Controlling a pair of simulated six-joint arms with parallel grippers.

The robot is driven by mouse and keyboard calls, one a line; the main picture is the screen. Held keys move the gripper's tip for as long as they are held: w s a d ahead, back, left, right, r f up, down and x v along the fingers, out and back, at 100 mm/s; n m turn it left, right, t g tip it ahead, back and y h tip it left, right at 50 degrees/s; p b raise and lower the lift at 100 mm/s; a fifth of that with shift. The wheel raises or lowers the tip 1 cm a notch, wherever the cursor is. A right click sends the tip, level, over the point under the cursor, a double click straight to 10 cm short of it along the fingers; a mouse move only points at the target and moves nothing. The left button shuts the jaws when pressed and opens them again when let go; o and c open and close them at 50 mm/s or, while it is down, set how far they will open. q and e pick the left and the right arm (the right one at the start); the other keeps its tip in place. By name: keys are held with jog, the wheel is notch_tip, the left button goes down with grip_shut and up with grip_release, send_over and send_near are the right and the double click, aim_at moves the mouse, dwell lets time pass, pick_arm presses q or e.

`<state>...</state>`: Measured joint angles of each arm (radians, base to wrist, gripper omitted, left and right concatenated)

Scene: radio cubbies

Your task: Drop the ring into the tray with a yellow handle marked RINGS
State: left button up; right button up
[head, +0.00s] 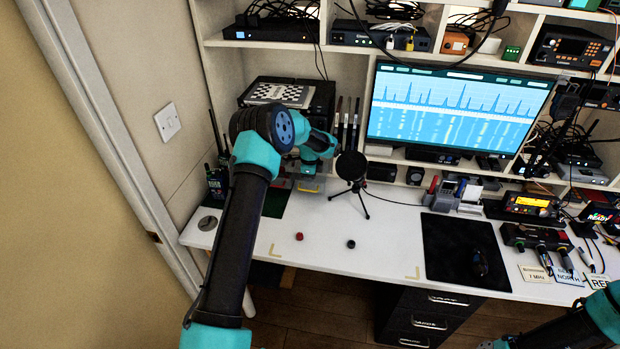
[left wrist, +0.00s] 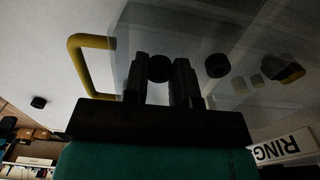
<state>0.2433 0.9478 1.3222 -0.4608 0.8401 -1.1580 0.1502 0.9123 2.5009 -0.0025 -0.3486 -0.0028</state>
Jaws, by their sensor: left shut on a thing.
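My left gripper (left wrist: 160,72) is shut on a small dark round thing (left wrist: 159,67), which looks like the ring. In the left wrist view it is held in front of a clear tray (left wrist: 215,95) with a yellow handle (left wrist: 90,68). A label reading RINGS (left wrist: 285,147), partly cut off, shows at the lower right. I cannot tell whether the ring is over the tray or inside it. In the head view the yellow handle (head: 308,188) shows small below my left wrist, which hides most of the tray. My right gripper is out of view.
A red knob-like piece (head: 299,236) and a black one (head: 351,244) lie on the white desk. A microphone on a tripod (head: 351,168) stands just right of my left gripper. A handheld radio (head: 217,182) stands at the left. The desk front is mostly clear.

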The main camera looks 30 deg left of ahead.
pick_arm(q)
jog(key=shift+f, duration=0.1)
jog(key=o, duration=0.6)
notch_tip(320, 180, up, 13)
jog(key=shift+r, duration=0.1)
dwell(0.4)
dwell(0.5)
